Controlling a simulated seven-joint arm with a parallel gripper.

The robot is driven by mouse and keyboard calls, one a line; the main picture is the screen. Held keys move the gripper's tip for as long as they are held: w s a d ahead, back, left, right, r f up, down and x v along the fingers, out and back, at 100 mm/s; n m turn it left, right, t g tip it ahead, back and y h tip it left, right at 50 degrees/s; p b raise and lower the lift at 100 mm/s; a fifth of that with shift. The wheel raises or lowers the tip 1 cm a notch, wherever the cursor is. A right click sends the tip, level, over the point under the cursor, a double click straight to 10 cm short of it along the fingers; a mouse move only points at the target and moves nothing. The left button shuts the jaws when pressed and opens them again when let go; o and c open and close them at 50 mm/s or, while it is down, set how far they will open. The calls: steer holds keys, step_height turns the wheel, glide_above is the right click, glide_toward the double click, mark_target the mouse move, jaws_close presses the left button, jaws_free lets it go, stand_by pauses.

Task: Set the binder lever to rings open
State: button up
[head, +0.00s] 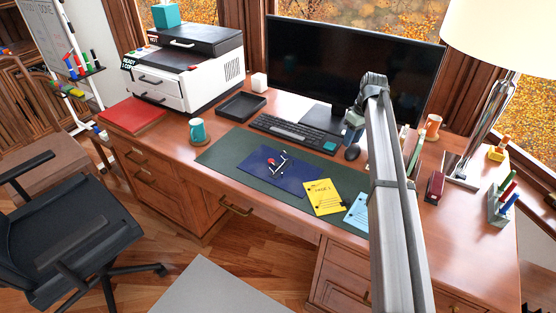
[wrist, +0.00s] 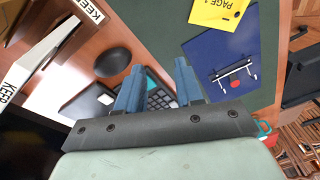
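The blue binder (head: 296,184) lies open on the green desk mat (head: 226,156). Its metal ring mechanism (head: 280,168) sits near the middle, with a small red lever knob (head: 271,161). I cannot tell whether the rings are open or closed. The wrist view shows the binder (wrist: 212,52), the ring mechanism (wrist: 232,73) and the red knob (wrist: 234,84) on the right. My gripper (wrist: 159,66) has its two blue fingers apart with nothing between them. In the head view my gripper (head: 354,122) is up and right of the binder, near the monitor, not touching the binder.
A yellow page (head: 323,197) and a light blue sheet (head: 357,212) lie right of the binder. A keyboard (head: 295,133), black mouse (head: 352,153) and monitor (head: 345,75) stand behind it. A teal mug (head: 197,131) is to the left. The mat left of the binder is clear.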

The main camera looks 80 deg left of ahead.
steer(key=s+a+n, duration=0.1)
steer(key=s+a, duration=0.2)
steer(key=s, duration=0.5)
steer(key=s+a+n+t+h, duration=0.1)
steer(key=s+a+n, duration=0.15)
steer(key=s, duration=0.55)
steer(key=s+a+n, duration=0.1)
steer(key=s+a, duration=0.3)
steer(key=s, duration=0.4)
glide_toward(276, 161)
steer(key=f, duration=0.2)
steer(key=d+f, duration=0.1)
steer(key=f, duration=0.5)
steer(key=shift+s+d, duration=0.15)
steer(key=shift+s, duration=0.15)
